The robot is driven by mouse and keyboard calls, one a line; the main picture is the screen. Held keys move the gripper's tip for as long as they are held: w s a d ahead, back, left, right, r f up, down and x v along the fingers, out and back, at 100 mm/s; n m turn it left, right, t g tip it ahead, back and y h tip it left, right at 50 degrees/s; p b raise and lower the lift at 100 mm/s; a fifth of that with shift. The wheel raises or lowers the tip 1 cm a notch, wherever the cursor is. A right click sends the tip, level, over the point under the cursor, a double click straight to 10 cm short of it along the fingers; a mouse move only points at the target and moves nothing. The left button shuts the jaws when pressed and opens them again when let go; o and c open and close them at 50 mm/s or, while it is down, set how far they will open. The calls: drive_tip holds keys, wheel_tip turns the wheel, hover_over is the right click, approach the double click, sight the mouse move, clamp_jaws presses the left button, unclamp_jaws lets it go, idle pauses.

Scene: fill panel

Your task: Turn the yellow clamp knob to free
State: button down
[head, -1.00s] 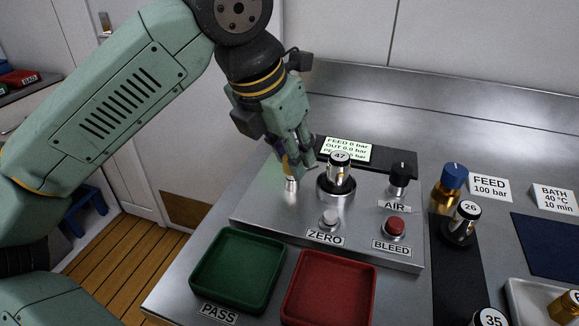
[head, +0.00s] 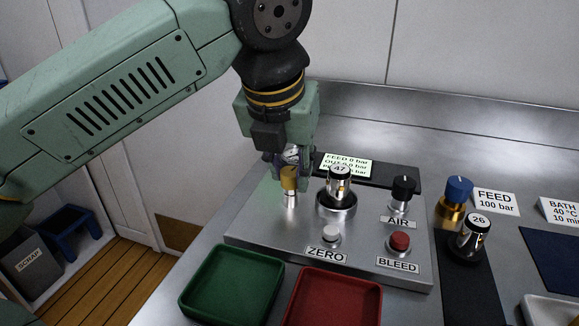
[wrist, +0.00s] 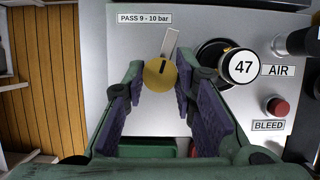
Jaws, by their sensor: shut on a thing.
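The yellow clamp knob (head: 289,180) stands on a short metal post at the left of the steel panel. In the wrist view the knob (wrist: 160,75) shows a round top with a dark line, and a pale metal bar extends above it. My gripper (head: 289,172) points down over the knob. Its fingers (wrist: 158,80) are shut on the knob, one on each side. The far side of the knob is hidden in the head view.
The cylinder marked 47 (head: 339,185) stands in a round holder close to the right of my gripper. The display (head: 345,165) is behind. The ZERO button (head: 331,234), red BLEED button (head: 400,242) and black AIR knob (head: 403,190) are nearby. Green (head: 191,302) and red (head: 290,318) trays lie in front.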

drive_tip(key=c, duration=1.3)
unclamp_jaws()
drive_tip(key=shift+r, duration=0.1)
drive_tip(key=v, duration=0.7)
drive_tip(key=shift+s+a, duration=0.1)
drive_tip(key=shift+s, duration=0.05)
